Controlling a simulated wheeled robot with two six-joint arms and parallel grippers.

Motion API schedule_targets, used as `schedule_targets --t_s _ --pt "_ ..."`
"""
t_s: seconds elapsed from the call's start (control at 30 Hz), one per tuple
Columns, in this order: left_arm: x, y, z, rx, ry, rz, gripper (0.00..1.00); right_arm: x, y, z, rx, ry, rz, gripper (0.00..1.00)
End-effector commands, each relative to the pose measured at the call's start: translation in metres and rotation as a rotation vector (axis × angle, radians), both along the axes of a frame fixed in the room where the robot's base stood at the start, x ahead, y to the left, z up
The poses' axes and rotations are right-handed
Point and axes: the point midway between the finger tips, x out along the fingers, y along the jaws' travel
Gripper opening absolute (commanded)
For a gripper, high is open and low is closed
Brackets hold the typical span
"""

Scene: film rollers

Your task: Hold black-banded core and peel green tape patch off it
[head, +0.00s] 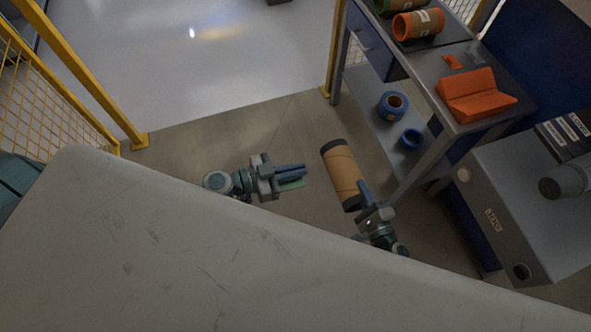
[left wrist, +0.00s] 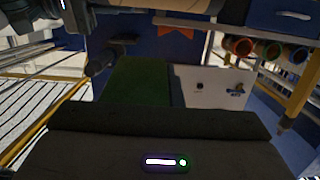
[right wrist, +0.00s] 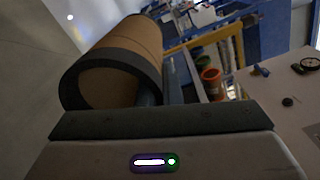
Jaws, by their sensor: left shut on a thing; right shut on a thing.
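The brown cardboard core (head: 342,177) has a black band at its far end in the head view. It also shows in the right wrist view (right wrist: 128,47), with a black band around its near open end. My right gripper (head: 364,192) is shut on the core's wall at the near end and holds it tilted in the air. The green tape patch (head: 292,185) is at my left gripper (head: 300,170), which is shut on it. The patch also shows in the left wrist view (left wrist: 138,88). In the head view, the patch and left fingers are apart from the core, to its left.
A grey workbench (head: 425,75) at upper right bears an orange V-shaped rest (head: 477,95) and an orange roller (head: 418,24). Blue rollers (head: 392,104) sit on its lower shelf. A grey cabinet (head: 520,200) stands at right. The floor (head: 180,145) is open at left.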

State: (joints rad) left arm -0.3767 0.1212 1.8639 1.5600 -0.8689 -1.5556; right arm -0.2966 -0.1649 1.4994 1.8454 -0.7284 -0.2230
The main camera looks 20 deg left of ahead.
Motion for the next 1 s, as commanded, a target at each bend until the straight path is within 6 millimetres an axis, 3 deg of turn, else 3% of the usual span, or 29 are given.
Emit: schedule_targets --t_s 1.0 --pt "0.000 0.000 0.039 0.001 -0.002 0.000 0.00 0.000 0.000 0.001 0.001 -0.001 0.000 0.00"
